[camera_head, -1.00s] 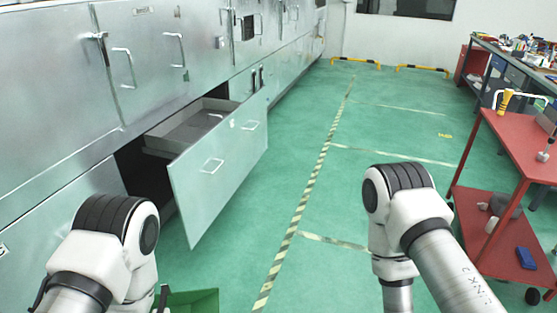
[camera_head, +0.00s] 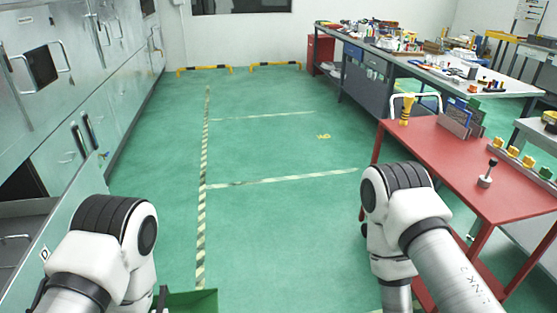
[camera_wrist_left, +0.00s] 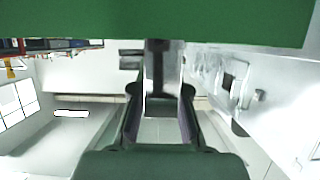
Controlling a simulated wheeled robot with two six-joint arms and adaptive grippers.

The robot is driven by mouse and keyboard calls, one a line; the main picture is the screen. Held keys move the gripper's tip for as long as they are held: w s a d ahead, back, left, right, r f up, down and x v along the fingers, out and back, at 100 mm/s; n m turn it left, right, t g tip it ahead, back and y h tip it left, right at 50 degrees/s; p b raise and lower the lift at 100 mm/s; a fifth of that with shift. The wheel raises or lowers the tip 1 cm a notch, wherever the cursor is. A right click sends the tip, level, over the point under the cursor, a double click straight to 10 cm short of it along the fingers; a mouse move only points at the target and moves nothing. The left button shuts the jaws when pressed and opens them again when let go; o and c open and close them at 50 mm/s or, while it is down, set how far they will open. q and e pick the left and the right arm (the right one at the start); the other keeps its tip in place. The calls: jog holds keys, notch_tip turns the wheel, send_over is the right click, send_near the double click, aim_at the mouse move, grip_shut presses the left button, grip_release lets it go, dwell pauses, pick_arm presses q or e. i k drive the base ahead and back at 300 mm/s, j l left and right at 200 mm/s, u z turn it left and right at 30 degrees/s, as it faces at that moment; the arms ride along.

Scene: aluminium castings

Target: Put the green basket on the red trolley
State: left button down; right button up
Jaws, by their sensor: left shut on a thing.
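The green basket (camera_head: 195,301) shows only as a corner at the bottom edge of the head view, beside my left arm. In the left wrist view its green wall (camera_wrist_left: 150,22) spans the top. My left gripper (camera_wrist_left: 161,75) is shut on the basket; the exact contact is hard to make out. The red trolley (camera_head: 450,165) stands at the right in the head view, beyond my right arm. Its lower part is partly hidden by that arm. My right gripper is out of view.
On the trolley top are a yellow-handled tool (camera_head: 406,109), a grey holder (camera_head: 459,122) and a small dark-knobbed part (camera_head: 487,174). Steel cabinets with an open drawer (camera_head: 25,240) line the left. The green floor (camera_head: 270,230) between is clear. A workbench (camera_head: 365,70) stands behind.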

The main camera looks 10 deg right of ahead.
aim_at(440, 149)
jog(key=i+z, duration=0.45)
jog(key=i+j+z, duration=0.15)
jog(key=i+z, duration=0.25)
jog(key=i+j+z, duration=0.25)
jog(key=z, duration=0.2)
jog(key=i+j+z, duration=0.6)
jog(key=j+z, duration=0.25)
